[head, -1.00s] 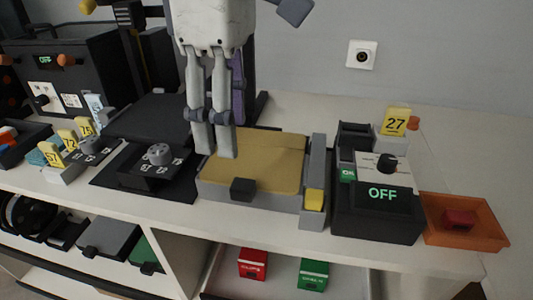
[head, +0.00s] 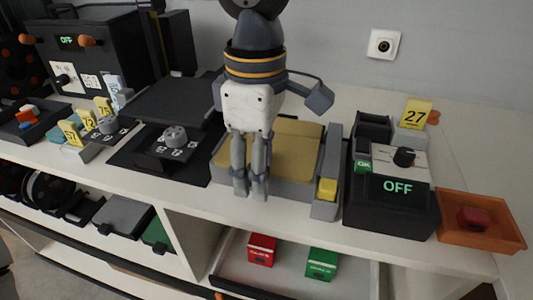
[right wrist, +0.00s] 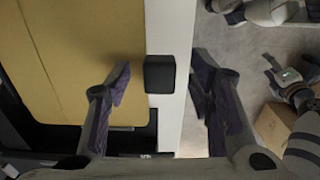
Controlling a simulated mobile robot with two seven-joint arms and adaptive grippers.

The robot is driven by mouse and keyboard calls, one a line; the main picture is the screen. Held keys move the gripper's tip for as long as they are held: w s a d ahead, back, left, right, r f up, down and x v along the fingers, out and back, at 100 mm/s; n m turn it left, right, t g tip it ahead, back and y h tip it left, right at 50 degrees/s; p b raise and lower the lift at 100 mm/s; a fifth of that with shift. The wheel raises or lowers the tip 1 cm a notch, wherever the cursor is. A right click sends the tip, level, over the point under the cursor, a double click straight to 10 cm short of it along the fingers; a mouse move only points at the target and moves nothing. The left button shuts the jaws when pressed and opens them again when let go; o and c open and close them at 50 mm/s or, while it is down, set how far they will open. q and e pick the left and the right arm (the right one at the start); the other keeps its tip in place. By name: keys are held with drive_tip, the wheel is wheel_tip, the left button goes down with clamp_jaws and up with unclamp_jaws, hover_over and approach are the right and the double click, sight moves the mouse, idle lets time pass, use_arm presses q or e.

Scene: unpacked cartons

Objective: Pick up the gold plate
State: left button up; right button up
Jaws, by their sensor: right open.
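The gold plate (head: 301,141) lies flat on a grey bed on the worktop. It also fills the upper left of the right wrist view (right wrist: 75,55). My right gripper (head: 251,194) points down at the plate's front edge and covers part of it in the head view. In the right wrist view my right gripper (right wrist: 160,80) is open, its fingers apart on either side of a small black block (right wrist: 160,73) at the bed's front. It holds nothing. My left gripper does not show clearly in either view.
A black box reading OFF (head: 392,200) stands right of the bed, beside an orange tray (head: 505,230). A grey post with a yellow button (head: 327,188) is close on the plate's right. A black device with a knob (head: 174,137) is on the left. An open drawer (head: 228,255) is below.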

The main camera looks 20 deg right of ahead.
clamp_jaws()
drive_tip(key=shift+r, duration=0.1)
drive_tip(key=shift+r, duration=0.35)
drive_tip(key=r, duration=0.3)
drive_tip(key=shift+s+a+r, duration=0.25)
drive_tip(key=shift+a+r, duration=0.1)
drive_tip(key=shift+a, duration=0.05)
drive_tip(key=s+a+r, duration=0.8)
drive_tip(key=a, duration=0.2)
drive_tip(key=shift+s+r, duration=0.15)
drive_tip(key=shift+r, duration=0.1)
